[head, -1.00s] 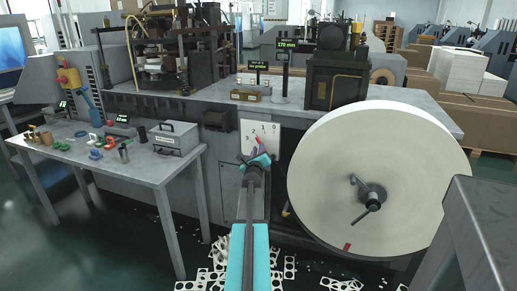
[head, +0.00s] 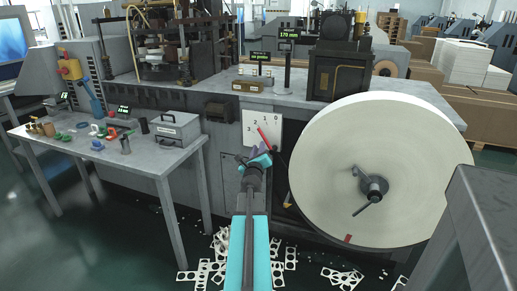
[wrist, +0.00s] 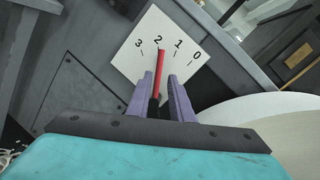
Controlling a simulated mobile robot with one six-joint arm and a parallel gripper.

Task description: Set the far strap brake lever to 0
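The far strap brake lever is a red bar (wrist: 160,72) with a dark lower part, in front of a white plate marked 3, 2, 1, 0 (wrist: 127,62). In the wrist view its tip is close to the 2. In the head view, the lever (head: 265,136) leans up and left across the plate (head: 251,120). My gripper (wrist: 161,79) has two purple fingers, one on each side of the lever, with a gap visible on the right. It looks open. Whether the left finger touches the lever is unclear. The head view shows my gripper (head: 260,151) just below the plate.
A large paper roll (head: 370,140) stands close on the right of the lever. A table with small parts and a grey box (head: 177,132) is on the left. A grey metal corner (head: 480,215) is at the near right. Paper scraps (head: 215,258) lie on the floor.

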